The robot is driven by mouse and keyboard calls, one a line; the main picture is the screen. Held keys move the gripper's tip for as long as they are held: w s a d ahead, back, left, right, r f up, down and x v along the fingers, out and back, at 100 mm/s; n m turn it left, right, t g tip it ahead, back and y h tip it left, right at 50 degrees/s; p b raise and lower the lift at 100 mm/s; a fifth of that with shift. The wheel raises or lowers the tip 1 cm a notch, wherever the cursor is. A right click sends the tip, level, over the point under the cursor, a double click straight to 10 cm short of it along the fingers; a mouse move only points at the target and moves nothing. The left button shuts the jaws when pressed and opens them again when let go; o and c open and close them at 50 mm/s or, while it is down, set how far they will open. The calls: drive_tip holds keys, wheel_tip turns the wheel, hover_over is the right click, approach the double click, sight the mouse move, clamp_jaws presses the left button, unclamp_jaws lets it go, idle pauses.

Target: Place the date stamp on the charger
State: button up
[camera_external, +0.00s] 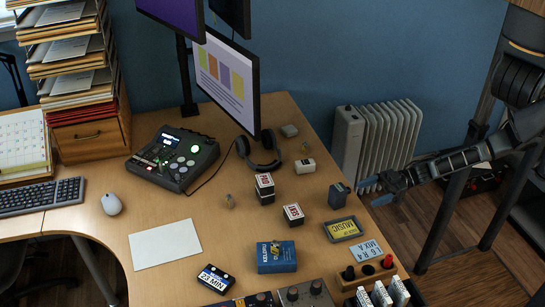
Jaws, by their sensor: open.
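My gripper (373,191) reaches in from the right at the desk's right edge. Its blue-tipped fingers are apart, with nothing visible between them. A small dark blue-grey block (338,197) stands upright on the desk just left of the fingertips, apparently not touching them. It may be the date stamp, but I cannot tell for sure. A small white block (305,166) with a dark end lies farther back, right of the headphones; it may be the charger, but its details are too small to confirm.
Headphones (260,154), a blue box (276,257), a yellow-labelled MUSIC case (342,229) and a "23 MIX" device (216,279) lie around. A white radiator (381,138) stands beyond the edge.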

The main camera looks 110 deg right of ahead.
drive_tip(key=s+a+r+m+g+h, duration=0.1)
drive_tip(key=s+a+r, duration=0.3)
drive_tip(key=a+r, duration=0.55)
drive_tip(key=s+a+r+m+g+h, duration=0.1)
drive_tip(key=s+a+r+g, duration=0.15)
drive_tip(key=a+r, duration=0.7)
drive_tip(key=n+t+y+b, duration=0.1)
drive_tip(key=n+t+y, duration=0.1)
drive_tip(key=t+y, duration=0.15)
approach(338, 193)
drive_tip(key=shift+w+d+f+h, duration=0.2)
drive_tip(key=shift+f, duration=0.4)
drive_tip(key=shift+w+d+f+h, duration=0.15)
drive_tip(key=shift+d+f, duration=0.05)
drive_tip(key=shift+f, duration=0.4)
drive_tip(key=shift+w+a+f+p, duration=0.1)
drive_tip(key=shift+w+p, duration=0.1)
drive_tip(key=shift+w, duration=1.1)
drive_tip(key=shift+w+f+p, duration=0.1)
drive_tip(key=shift+w+p, duration=0.15)
drive_tip(key=shift+w, duration=1)
drive_tip(key=shift+w+a+f+p, duration=0.1)
drive_tip(key=shift+w+f+p, duration=0.1)
drive_tip(key=shift+w, duration=1.1)
